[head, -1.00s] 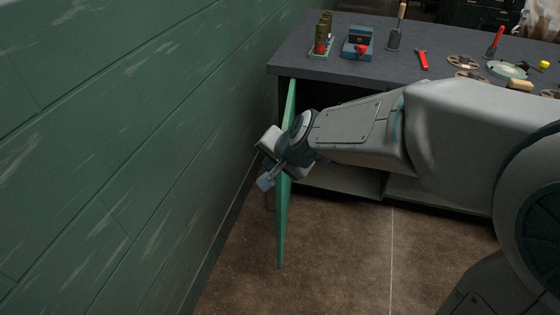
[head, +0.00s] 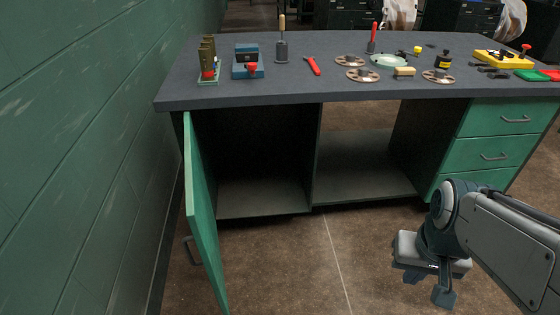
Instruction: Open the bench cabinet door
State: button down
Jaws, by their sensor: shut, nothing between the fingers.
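The bench cabinet door (head: 204,215) is green and stands wide open at the left end of the bench, swung out toward me beside the green wall. Its grey handle (head: 191,250) shows on the door's wall side. The cabinet's inside (head: 262,198) is exposed and looks empty. My gripper (head: 427,286) is at the lower right, well apart from the door, over the floor in front of the bench. It points downward, is shut and holds nothing.
The dark bench top (head: 300,88) carries a blue vise (head: 247,66), a red tool (head: 312,66), several discs and other small items. Green drawers (head: 490,148) stand at the right. An open shelf bay (head: 365,165) is in the middle. Floor between door and gripper is clear.

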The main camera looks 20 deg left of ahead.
aim_at(201, 218)
jog(key=z, duration=2.35)
jog(key=k, duration=0.35)
jog(key=u, duration=2.65)
